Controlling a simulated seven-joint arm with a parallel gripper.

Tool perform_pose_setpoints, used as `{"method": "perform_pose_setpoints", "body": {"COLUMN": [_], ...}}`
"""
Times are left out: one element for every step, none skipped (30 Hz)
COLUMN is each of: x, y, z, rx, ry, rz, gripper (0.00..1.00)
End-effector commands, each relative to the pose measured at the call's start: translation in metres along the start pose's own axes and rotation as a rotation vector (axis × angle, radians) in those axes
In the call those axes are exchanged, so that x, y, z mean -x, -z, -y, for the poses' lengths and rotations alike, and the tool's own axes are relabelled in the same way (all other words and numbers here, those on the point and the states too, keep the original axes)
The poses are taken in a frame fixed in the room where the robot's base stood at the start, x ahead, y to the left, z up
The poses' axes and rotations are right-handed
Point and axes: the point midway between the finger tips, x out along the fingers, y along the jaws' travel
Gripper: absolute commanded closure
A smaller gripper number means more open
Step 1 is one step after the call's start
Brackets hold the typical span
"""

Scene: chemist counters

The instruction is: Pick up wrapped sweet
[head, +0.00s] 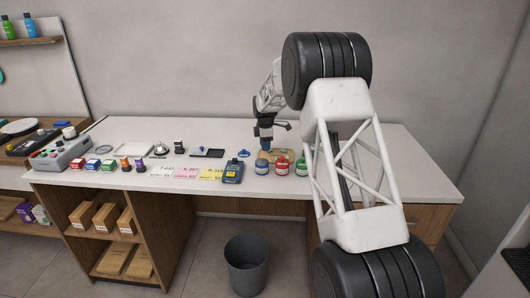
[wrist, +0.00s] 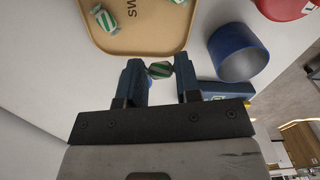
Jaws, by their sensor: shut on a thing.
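My gripper (wrist: 160,78) is shut on a green and white wrapped sweet (wrist: 160,70), which sits between its two blue fingertips in the wrist view. A second green and white wrapped sweet (wrist: 104,18) lies on the tan tray (wrist: 150,35), apart from the gripper. The held sweet is by the tray's edge in the wrist view; I cannot tell how high it is. In the head view my gripper (head: 266,146) is over the counter by the tray (head: 283,153), behind the jars, and the sweets are too small or hidden to make out.
A blue jar (head: 262,167) and red jar (head: 282,167) stand in front of the tray, with a green jar (head: 301,167) beside them. A dark blue card terminal (head: 233,172) is left of them. The counter (head: 420,170) is clear at the right.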

Motion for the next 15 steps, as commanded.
{"method": "perform_pose_setpoints", "body": {"x": [0.01,0.015,0.021,0.024,0.028,0.032,0.035,0.038,0.041,0.043,0.045,0.047,0.048,0.049,0.049], "y": [0.0,0.0,0.0,0.0,0.0,0.0,0.0,0.0,0.0,0.0,0.0,0.0,0.0,0.0,0.0], "z": [-0.001,-0.001,0.0,0.0,0.0,0.0,0.0,0.0,0.0,0.0,0.0,0.0,0.0,0.0,0.0], "rx": [0.0,0.0,0.0,0.0,0.0,0.0,0.0,0.0,0.0,0.0,0.0,0.0,0.0,0.0,0.0], "ry": [-0.003,-0.003,-0.003,-0.002,-0.002,-0.002,-0.001,-0.001,-0.001,0.0,-0.001,-0.001,-0.001,-0.001,-0.001], "rz": [0.0,0.0,0.0,0.0,0.0,0.0,0.0,0.0,0.0,0.0,0.0,0.0,0.0,0.0,0.0], "gripper": [0.91,0.91,0.91,0.91,0.91,0.91,0.91,0.91,0.91,0.91,0.91,0.91,0.91,0.91,0.91]}}
